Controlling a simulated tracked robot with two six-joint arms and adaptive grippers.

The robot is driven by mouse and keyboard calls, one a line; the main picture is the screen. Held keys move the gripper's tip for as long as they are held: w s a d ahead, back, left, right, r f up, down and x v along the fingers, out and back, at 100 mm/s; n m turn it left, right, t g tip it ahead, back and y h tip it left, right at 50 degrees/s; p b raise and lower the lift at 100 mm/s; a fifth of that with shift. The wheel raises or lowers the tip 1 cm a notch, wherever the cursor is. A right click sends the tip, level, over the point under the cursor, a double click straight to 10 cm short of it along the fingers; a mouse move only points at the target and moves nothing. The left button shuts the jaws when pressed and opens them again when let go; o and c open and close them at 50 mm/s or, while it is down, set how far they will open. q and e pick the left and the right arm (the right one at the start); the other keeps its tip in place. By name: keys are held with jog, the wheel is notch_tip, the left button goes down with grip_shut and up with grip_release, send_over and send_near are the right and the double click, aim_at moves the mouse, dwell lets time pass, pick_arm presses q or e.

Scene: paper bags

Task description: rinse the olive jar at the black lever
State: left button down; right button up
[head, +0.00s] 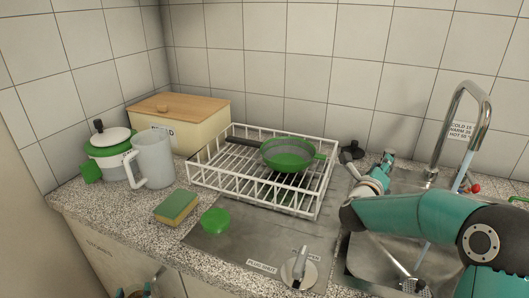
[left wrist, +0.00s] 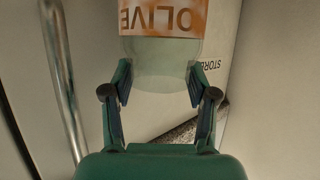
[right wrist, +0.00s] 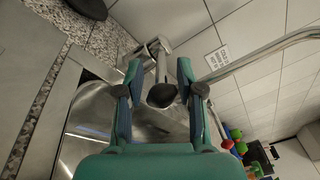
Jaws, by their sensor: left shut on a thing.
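The olive jar (left wrist: 162,48) is glass with an orange label reading OLIVE, which appears upside down in the left wrist view. My left gripper (left wrist: 160,82) is shut on it, near its clear end. In the head view, my left gripper (head: 134,291) barely shows at the bottom edge, in front of the cupboard. The black lever (right wrist: 162,96) shows its dark knob between the fingers of my right gripper (right wrist: 160,72). Those fingers stand apart, and I cannot tell whether they touch it. In the head view, my right gripper (head: 388,160) is behind the sink, left of the tap (head: 486,110).
A pale stream (head: 459,181) hangs below the spout over the sink (head: 385,265). My right arm crosses above the sink. A white rack (head: 310,208) holds a green-rimmed strainer (head: 288,152).

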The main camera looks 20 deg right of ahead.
jog(key=shift+c, duration=0.3)
grip_shut()
jog(key=shift+f, duration=0.15)
pick_arm(q)
jog(key=shift+f+b, duration=0.25)
jog(key=shift+b, duration=0.05)
pick_arm(e)
jog(key=shift+f, duration=0.1)
pick_arm(q)
notch_tip(320, 180, down, 3)
jog(key=b, duration=0.3)
jog(key=shift+f, duration=0.1)
pick_arm(e)
jog(key=shift+s+d+f+n+t+y, duration=0.1)
jog(key=shift+s+n+t+y, duration=0.15)
jog(key=shift+n+t+y, duration=0.2)
